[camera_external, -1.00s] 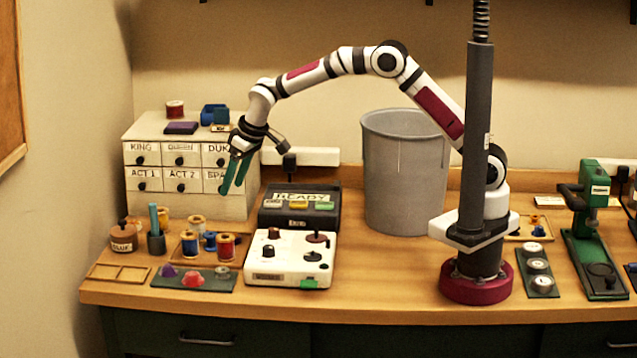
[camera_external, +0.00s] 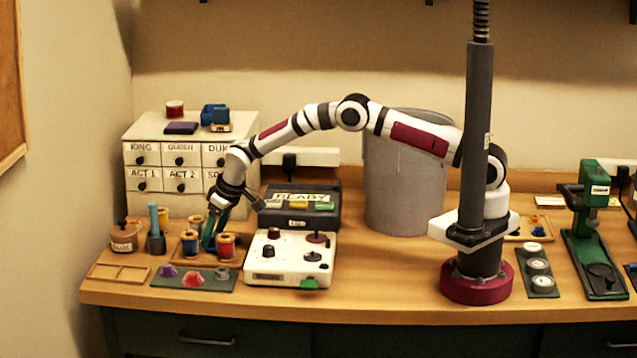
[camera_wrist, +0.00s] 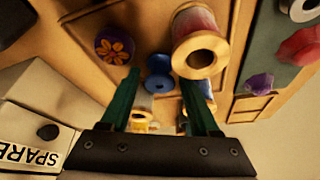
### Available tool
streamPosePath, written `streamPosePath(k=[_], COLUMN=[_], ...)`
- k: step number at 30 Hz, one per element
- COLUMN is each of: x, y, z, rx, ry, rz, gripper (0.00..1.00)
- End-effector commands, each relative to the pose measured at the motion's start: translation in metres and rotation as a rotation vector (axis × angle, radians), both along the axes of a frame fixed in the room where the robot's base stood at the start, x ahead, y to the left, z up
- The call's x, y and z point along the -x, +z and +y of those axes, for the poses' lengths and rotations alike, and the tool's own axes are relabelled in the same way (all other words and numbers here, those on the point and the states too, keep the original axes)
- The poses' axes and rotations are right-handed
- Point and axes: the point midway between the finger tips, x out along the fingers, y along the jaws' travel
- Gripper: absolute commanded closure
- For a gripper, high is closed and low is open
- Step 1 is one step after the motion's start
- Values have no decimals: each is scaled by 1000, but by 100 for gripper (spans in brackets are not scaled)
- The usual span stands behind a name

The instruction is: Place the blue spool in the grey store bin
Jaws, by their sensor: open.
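The blue spool (camera_wrist: 159,74) is seen from above in the wrist view, between the green fingertips and a little beyond them. In the outside view it is mostly hidden behind my fingers. My gripper (camera_external: 209,243) is open, pointing down at the spool tray (camera_external: 184,256); in the wrist view its two fingers (camera_wrist: 160,80) stand apart, one on each side of the blue spool. I cannot tell whether either finger touches it. The grey store bin (camera_external: 400,188) is the tall round container at the back middle of the table.
A red spool (camera_external: 225,246) stands close beside my fingers; it also shows in the wrist view (camera_wrist: 201,57). The white control box (camera_external: 288,262) and dark READY box (camera_external: 300,213) lie between the tray and the bin.

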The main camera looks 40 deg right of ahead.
Motion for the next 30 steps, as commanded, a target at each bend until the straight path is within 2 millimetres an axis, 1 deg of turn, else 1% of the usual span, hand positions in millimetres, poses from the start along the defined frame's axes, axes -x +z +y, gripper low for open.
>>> streamPosePath(k=[1, 5, 6, 8, 9, 11, 20, 23, 26, 28, 30], x=[0, 0, 0, 0, 0, 0, 0, 0, 0, -1, -1], y=[0, 0, 0, 0, 0, 0, 3, 13, 29, 43, 51], z=[0, 0, 0, 0, 0, 0, 0, 0, 0, 0, -16], rx=[0, 0, 0, 0, 0, 0, 0, 0, 0, 0, 1], ry=[0, 0, 0, 0, 0, 0, 0, 0, -1, 0, -4], rz=[0, 0, 0, 0, 0, 1, 0, -1, -2, -2, 0], gripper=[42, 65, 72, 83, 90, 100, 100, 100, 100, 100, 100])
